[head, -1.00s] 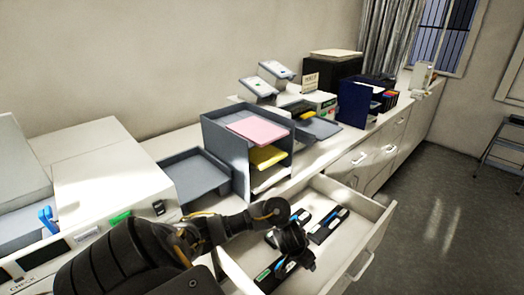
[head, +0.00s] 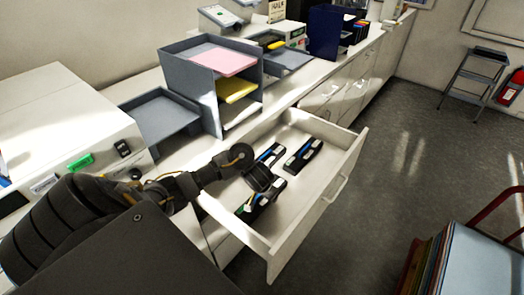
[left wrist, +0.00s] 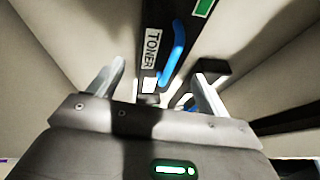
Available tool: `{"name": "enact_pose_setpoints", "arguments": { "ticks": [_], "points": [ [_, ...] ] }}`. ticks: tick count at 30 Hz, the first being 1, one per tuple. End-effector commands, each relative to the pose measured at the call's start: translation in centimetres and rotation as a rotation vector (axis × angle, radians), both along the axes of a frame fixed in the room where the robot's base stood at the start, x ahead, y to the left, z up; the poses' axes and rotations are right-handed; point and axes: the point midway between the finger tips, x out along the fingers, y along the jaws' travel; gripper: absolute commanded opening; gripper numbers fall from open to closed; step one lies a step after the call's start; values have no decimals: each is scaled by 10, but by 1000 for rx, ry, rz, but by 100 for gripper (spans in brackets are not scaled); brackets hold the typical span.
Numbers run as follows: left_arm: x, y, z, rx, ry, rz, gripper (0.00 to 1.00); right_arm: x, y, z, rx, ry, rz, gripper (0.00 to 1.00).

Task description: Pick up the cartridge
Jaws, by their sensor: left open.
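Black toner cartridges with blue and white parts lie in the open white drawer. One cartridge (head: 303,155) lies clear at the right. Another (head: 271,153) is partly hidden behind my left gripper (head: 264,182), and a third (head: 255,205), with a green mark, lies under and in front of it. In the left wrist view, my open left gripper (left wrist: 158,75) has its two fingers on either side of a black cartridge (left wrist: 176,18) with a "TONER" label, a blue handle and a green mark. I cannot tell whether the fingers touch it. My right gripper is not in view.
The drawer (head: 317,215) has raised walls around the cartridges. A grey paper organiser (head: 190,75) and a grey tray (head: 160,118) stand on the counter behind. A white machine (head: 65,115) is at the left.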

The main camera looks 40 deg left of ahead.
Motion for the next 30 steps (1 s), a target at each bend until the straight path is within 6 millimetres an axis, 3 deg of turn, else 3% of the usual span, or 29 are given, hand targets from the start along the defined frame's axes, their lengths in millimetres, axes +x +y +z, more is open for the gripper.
{"name": "enact_pose_setpoints", "arguments": {
  "ticks": [12,21,30],
  "points": [
    [16,11,-44,1,0,1,78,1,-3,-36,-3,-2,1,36],
    [19,12,-46,0,-1,0,78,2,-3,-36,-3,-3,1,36],
    [18,12,-46,0,0,0,42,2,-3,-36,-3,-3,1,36]
  ]
}}
